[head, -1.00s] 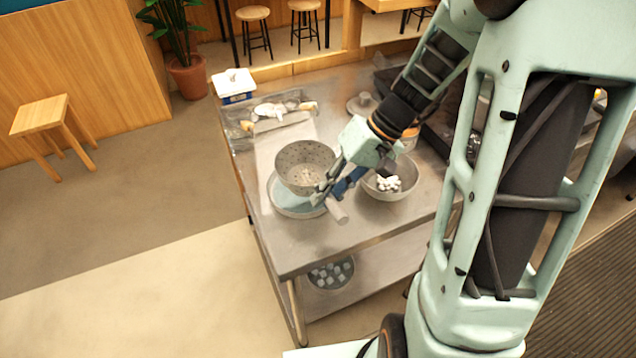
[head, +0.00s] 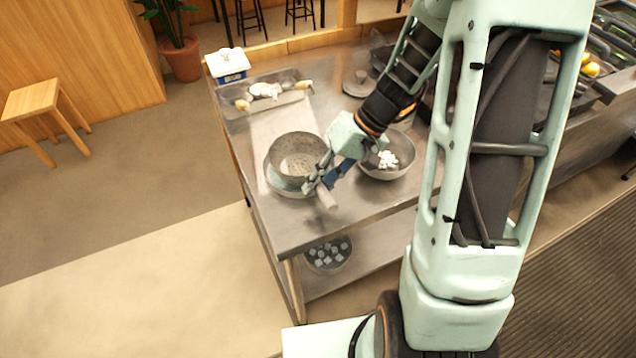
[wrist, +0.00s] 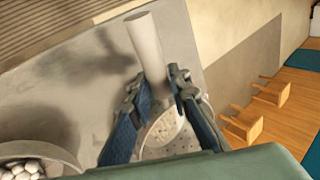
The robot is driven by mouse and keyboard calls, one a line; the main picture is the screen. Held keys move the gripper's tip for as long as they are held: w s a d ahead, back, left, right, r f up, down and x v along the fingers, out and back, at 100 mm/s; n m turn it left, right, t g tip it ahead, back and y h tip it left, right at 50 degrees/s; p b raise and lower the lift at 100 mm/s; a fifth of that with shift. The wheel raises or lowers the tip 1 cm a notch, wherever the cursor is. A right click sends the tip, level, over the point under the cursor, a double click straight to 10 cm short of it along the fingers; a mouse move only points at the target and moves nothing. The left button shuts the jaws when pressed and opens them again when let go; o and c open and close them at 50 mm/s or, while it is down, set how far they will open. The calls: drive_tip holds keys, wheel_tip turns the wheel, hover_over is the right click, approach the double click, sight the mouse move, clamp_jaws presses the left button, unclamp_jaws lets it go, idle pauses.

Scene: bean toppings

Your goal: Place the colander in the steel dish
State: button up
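The grey perforated colander (head: 297,158) sits at or just over a pale blue-grey round dish (head: 277,183) on the steel table. The dish's rim shows at its left and front; the rest is hidden under the colander. I cannot tell whether they touch. My gripper (head: 318,180) is shut on the colander's pale round handle, which sticks out towards the front right. In the wrist view the handle (wrist: 147,45) passes between the fingertips of my gripper (wrist: 160,88). The colander's bowl (wrist: 165,128) shows behind the fingers there.
A bowl (head: 388,174) with white pieces stands right of the colander. A tray (head: 238,108) with tan handles and a blue-white box (head: 228,66) lie at the far left. The table's front (head: 300,230) is clear. A container of pale cubes (head: 328,262) is on the lower shelf.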

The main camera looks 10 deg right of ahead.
drive_tip(key=o, duration=0.3)
drive_tip(key=shift+r, duration=0.1)
drive_tip(key=shift+r+p, duration=0.2)
drive_tip(key=shift+p, duration=0.15)
drive_tip(key=v, duration=1.2)
drive_tip(key=shift+f, duration=0.1)
